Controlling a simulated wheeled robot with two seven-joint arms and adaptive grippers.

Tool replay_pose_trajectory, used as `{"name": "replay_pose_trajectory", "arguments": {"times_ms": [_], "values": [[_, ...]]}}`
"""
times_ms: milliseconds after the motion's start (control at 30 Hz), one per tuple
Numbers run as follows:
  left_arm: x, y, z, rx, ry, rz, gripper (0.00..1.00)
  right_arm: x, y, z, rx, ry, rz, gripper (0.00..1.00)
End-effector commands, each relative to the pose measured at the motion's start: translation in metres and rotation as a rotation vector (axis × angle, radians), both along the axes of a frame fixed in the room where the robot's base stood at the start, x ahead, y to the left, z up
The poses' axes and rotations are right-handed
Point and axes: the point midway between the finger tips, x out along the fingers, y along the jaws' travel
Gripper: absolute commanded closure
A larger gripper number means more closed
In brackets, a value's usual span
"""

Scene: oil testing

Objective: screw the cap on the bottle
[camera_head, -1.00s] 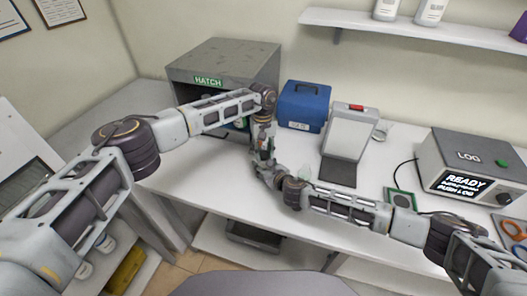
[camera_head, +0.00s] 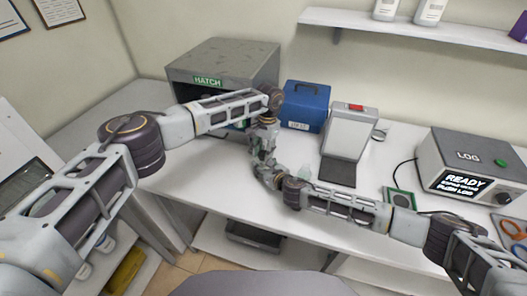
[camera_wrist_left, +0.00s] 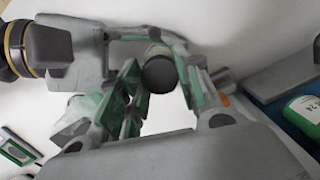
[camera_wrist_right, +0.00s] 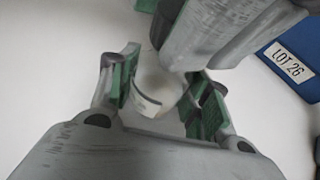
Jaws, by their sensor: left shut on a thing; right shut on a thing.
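My left gripper (camera_head: 264,148) and right gripper (camera_head: 268,173) meet above the white table in the head view, left above right. In the left wrist view, the left gripper is shut on a dark round cap (camera_wrist_left: 158,73) between its green-padded fingers. In the right wrist view, the right gripper (camera_wrist_right: 158,95) is shut on a white bottle (camera_wrist_right: 152,92). The left gripper reaches over the bottle's top there and hides its mouth. The cap is at or just over the bottle top; I cannot tell how far it is seated.
A grey box marked HATCH (camera_head: 222,60) stands behind the left forearm. A blue case (camera_head: 304,104) and a grey device with a red top (camera_head: 348,145) stand close behind the grippers. A LOG box (camera_head: 470,165) is at the right. The front table strip is clear.

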Motion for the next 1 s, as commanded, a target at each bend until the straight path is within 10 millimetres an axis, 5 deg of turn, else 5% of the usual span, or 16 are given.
{"name": "replay_pose_trajectory", "arguments": {"times_ms": [500,533,667,1000], "values": [[0.001,0.0008,0.0006,0.001,-0.001,-0.113,0.75,-0.0005,-0.0002,-0.0008,0.0,0.001,0.0,1.0],[0.001,0.0008,0.0007,0.001,-0.001,-0.113,0.63,-0.0005,-0.0002,-0.0008,0.0,0.001,0.0,1.0],[0.0008,0.0005,0.0006,0.002,-0.001,-0.112,0.46,-0.0006,-0.0002,-0.0009,0.0,0.001,0.0,1.0],[0.0003,0.0001,0.0009,0.001,0.0,-0.112,0.45,-0.0006,0.0,-0.0009,0.0,0.001,0.0,1.0]]}}
